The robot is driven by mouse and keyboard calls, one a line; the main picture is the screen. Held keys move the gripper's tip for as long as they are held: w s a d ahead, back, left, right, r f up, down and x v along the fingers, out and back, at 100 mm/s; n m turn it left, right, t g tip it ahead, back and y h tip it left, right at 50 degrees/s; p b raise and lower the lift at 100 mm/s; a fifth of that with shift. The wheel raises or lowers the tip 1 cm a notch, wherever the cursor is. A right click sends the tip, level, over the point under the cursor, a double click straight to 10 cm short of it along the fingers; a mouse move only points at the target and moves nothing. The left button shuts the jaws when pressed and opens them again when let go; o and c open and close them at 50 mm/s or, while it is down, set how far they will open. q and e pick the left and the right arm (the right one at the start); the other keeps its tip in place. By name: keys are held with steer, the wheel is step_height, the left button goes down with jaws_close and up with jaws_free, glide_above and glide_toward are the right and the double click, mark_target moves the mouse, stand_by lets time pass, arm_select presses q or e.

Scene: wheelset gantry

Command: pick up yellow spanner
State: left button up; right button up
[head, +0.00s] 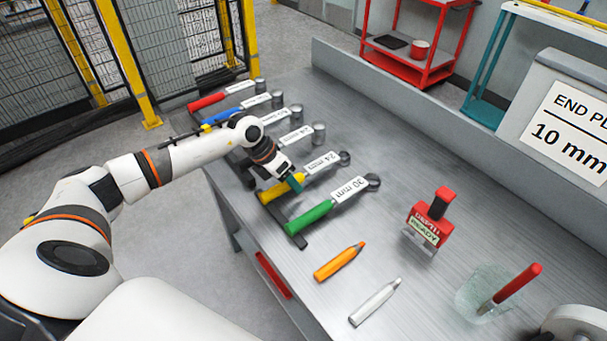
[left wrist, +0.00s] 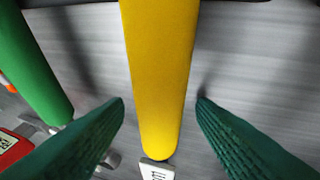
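The yellow spanner (head: 269,194) lies in the row of tools on the metal bench, with a "24 mm" label and a dark ring end toward the right. My left gripper (head: 292,184) is over its yellow handle in the head view and partly hides it. In the left wrist view the yellow handle (left wrist: 158,75) runs between the two green fingers of my left gripper (left wrist: 161,101). A gap shows on each side of the handle, so the gripper is open around or just above it. My right gripper is not in view.
The green "30 mm" spanner (head: 310,217) lies close beside the yellow one, and it shows at left in the left wrist view (left wrist: 30,65). Blue (head: 222,116) and red (head: 207,101) tools lie farther back.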

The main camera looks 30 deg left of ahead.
arm_select(q)
steer(key=c, duration=0.9)
steer(key=shift+r, duration=0.1)
jaws_close()
steer(key=shift+w+r, duration=0.1)
